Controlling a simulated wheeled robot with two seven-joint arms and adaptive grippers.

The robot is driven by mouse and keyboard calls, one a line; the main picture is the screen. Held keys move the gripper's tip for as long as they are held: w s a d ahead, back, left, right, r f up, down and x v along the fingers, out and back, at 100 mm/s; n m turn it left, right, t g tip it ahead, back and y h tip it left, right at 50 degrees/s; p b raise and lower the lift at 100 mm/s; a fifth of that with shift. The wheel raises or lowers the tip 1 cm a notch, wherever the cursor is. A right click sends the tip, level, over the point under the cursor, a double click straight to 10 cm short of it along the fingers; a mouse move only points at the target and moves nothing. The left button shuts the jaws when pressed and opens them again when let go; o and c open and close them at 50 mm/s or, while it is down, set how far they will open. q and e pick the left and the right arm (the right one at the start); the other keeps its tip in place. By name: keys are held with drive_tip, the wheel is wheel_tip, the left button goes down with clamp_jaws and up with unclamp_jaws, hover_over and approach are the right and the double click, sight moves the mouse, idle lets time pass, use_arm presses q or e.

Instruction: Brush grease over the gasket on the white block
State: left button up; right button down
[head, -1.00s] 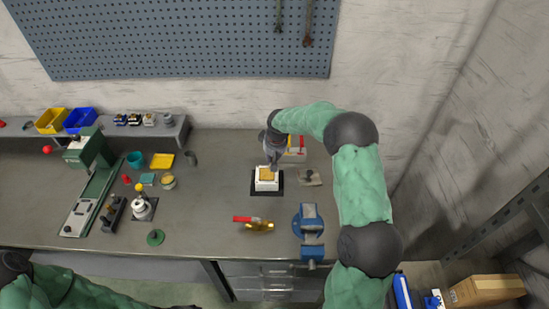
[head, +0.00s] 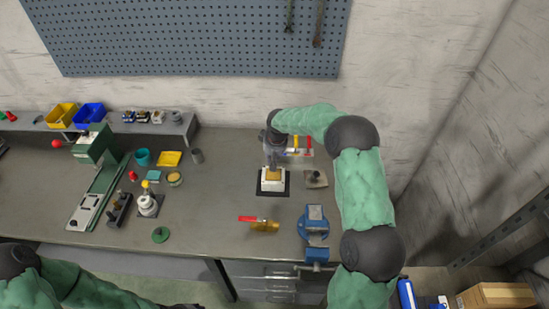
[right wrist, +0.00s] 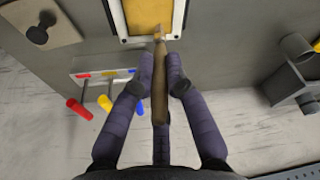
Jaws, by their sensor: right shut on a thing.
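The white block (head: 272,186) stands on a dark mat on the bench, with a flat yellow-tan face (head: 273,175) on top. It also shows at the top of the right wrist view, as a white rim (right wrist: 122,22) around a yellow face (right wrist: 150,12). I cannot make out the gasket as a separate ring. My right gripper (head: 273,160) is just behind and above the block, shut on a brush with a wooden handle (right wrist: 159,95). The brush's tip overlaps the block's near rim in the wrist view; contact is unclear. My left gripper is out of view.
A blue vise (head: 315,226) and a brass valve with red handle (head: 264,225) lie in front of the block. A beige plate with a dark knob (head: 316,178) is to its right. A rack with red and yellow handles (head: 301,146) stands behind.

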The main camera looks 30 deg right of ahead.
drive_tip(key=shift+w+a, duration=0.3)
drive_tip(key=shift+a, duration=0.25)
drive_tip(key=shift+d, duration=0.1)
drive_tip(key=shift+s+d, duration=0.35)
drive_tip(key=shift+d, duration=0.15)
drive_tip(key=shift+s+d+b, duration=0.3)
drive_tip(key=shift+s+d, duration=0.05)
drive_tip(key=shift+d, duration=0.25)
drive_tip(key=shift+s+d, duration=0.35)
drive_tip(key=shift+d, duration=0.2)
